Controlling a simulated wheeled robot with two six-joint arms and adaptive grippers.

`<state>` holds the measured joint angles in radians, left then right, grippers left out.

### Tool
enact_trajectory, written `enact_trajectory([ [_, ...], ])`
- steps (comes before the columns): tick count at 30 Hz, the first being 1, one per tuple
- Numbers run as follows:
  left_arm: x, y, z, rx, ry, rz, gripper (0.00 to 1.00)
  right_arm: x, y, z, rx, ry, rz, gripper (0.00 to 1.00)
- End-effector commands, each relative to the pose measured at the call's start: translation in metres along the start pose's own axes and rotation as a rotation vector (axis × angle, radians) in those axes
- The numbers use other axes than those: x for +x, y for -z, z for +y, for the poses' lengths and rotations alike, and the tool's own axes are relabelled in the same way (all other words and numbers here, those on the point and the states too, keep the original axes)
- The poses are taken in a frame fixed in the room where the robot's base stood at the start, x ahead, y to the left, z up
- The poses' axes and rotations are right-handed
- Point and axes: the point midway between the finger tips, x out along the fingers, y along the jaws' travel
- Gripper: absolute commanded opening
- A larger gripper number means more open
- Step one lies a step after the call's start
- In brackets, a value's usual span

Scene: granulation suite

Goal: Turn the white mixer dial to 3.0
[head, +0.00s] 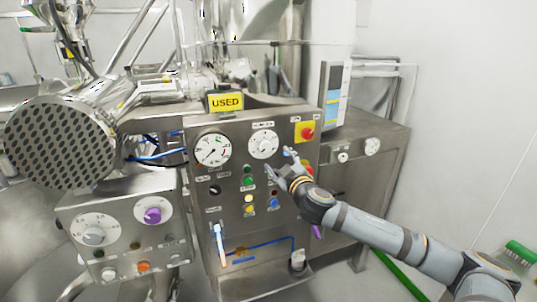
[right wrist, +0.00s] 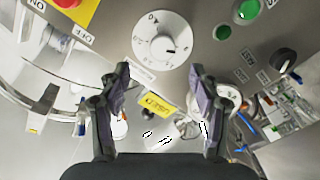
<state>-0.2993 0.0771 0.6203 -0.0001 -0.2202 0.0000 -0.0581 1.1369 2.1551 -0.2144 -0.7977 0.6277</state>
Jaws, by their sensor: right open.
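The white mixer dial (head: 263,143) is on the upper part of the steel panel, right of a round gauge, with a label above it. In the right wrist view the dial (right wrist: 163,38) faces the camera upside down, beyond the fingertips; a small dark mark shows on its face, but I cannot read the setting. My right gripper (head: 279,163) is open and empty, just below and right of the dial in the head view. Its two fingers (right wrist: 162,82) stand apart, and neither visibly grips the dial. My left gripper is not in view.
A red stop button (head: 307,132) on yellow is right of the dial. The gauge (head: 212,149) is left, under a yellow USED sign (head: 226,102). Green button (head: 248,181) and other coloured buttons lie below. A second panel with a purple knob (head: 153,215) stands at left.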

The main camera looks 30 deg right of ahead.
Motion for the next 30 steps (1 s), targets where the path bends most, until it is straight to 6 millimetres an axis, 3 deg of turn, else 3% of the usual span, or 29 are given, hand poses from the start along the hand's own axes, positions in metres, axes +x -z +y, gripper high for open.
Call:
enact_trajectory([
  [2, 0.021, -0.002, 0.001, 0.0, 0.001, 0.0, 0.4, 0.01, -0.003, -0.006, 0.015, 0.0, 0.011, 0.64],
  [10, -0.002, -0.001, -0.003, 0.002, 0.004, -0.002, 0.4, 0.048, 0.005, 0.001, 0.014, 0.005, 0.007, 0.64],
  [18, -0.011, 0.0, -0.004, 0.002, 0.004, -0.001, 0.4, 0.083, 0.004, -0.002, 0.006, 0.006, 0.008, 0.64],
  [28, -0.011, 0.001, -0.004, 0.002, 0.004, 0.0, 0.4, 0.089, 0.002, -0.003, 0.001, 0.008, 0.008, 0.64],
  [30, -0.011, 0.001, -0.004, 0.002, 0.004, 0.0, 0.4, 0.089, 0.002, -0.003, 0.001, 0.008, 0.008, 0.57],
])
